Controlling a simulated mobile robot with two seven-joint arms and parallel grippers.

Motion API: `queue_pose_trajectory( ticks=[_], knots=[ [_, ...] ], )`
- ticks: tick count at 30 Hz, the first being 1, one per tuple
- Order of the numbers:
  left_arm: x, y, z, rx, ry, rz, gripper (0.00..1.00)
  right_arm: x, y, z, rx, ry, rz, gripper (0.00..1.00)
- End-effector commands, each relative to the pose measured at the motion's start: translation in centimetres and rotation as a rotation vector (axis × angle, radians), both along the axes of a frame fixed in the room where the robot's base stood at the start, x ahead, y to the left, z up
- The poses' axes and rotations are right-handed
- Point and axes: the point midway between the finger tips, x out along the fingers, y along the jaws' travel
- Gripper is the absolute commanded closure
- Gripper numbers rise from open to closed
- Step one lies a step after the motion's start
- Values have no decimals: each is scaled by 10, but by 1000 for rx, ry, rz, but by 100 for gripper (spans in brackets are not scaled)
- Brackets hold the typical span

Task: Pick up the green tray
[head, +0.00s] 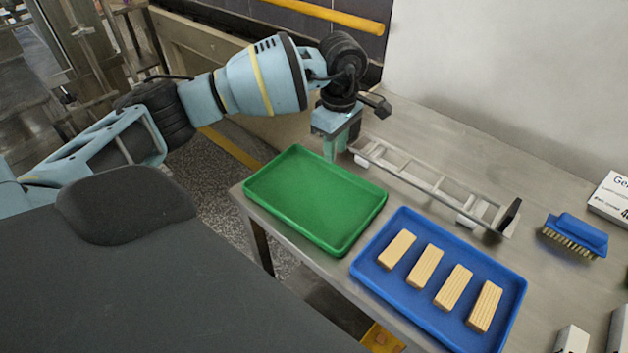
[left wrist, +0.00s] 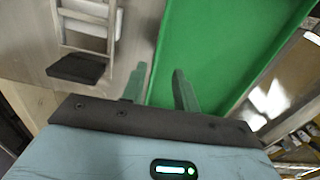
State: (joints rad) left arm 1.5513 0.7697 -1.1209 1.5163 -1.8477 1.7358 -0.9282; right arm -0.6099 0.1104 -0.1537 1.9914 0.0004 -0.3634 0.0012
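The green tray (head: 315,205) is empty and lies flat at the left end of the metal table. It also fills much of the upper right of the left wrist view (left wrist: 220,50). My left gripper (head: 338,152) points down at the tray's far rim. In the left wrist view its two fingers (left wrist: 160,90) stand apart with the tray's edge showing between them. I cannot tell whether either finger touches the rim. My right gripper is in neither view.
A metal ladder-like rack (head: 430,183) lies behind both. A blue brush (head: 577,234) and a white box (head: 610,200) are further right. The table's front edge is close.

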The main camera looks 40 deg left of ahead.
Motion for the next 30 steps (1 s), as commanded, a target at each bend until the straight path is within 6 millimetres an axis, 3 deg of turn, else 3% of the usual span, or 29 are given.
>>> queue_pose_trajectory(
  ticks=[12,21,28,30],
  knots=[
    [7,-6,-47,0,1,-1,70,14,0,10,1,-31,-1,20],
    [7,-6,-51,0,0,-1,70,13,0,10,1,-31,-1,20],
    [7,-6,-51,0,0,-1,99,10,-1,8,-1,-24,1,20],
    [7,-6,-51,0,0,-1,100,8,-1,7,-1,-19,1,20]
  ],
)
